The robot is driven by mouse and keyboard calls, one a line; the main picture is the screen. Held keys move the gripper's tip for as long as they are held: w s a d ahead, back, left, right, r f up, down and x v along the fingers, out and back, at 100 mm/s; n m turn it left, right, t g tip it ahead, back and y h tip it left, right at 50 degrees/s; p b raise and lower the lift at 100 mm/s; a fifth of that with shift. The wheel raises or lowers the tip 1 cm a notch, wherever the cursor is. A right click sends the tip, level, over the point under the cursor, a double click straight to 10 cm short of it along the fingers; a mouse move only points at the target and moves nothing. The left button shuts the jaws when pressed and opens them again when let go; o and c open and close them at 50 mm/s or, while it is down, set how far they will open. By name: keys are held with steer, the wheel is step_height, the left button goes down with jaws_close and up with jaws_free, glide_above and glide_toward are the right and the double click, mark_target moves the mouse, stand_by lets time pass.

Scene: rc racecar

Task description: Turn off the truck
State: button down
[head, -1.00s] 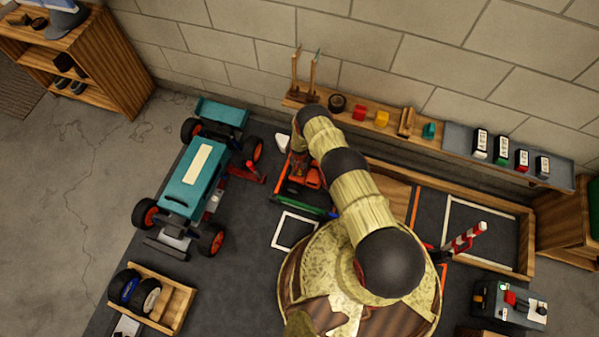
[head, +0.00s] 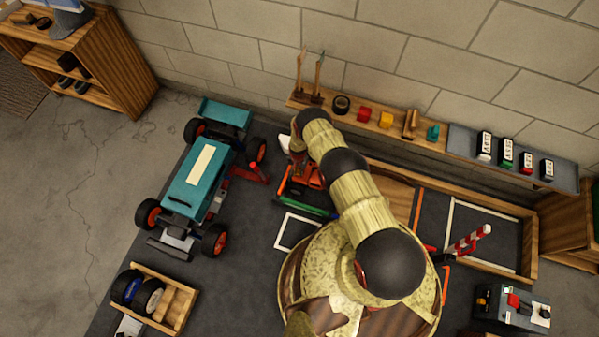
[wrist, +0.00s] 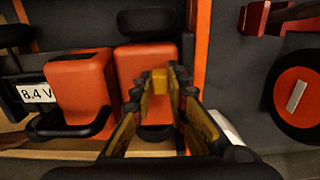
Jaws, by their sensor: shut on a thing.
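The teal truck (head: 200,180) stands upright on the dark mat at the left, with black tires and orange-red hubs. One wheel (wrist: 297,97) shows at the right of the wrist view. My gripper (wrist: 165,80) is right of the truck in the head view, largely hidden by my arm. In the wrist view its yellow-padded fingers are closed at an orange block (wrist: 140,58) with black parts; exactly which part they grip is unclear. A similar orange block (wrist: 80,85) with a black handle is beside it. I cannot make out a power switch on the truck.
A red bracket (head: 250,172) lies between truck and gripper. A wooden tray with wheels (head: 178,306) is at the lower left. A wall shelf (head: 388,122) holds small items. A striped post (head: 468,240) and a control box (head: 512,305) are at right.

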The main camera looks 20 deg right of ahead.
mark_target(298, 172)
steer(key=c, duration=2)
jaws_free()
steer(key=shift+w+a, duration=0.1)
steer(key=shift+a, duration=0.05)
step_height(298, 172, up, 12)
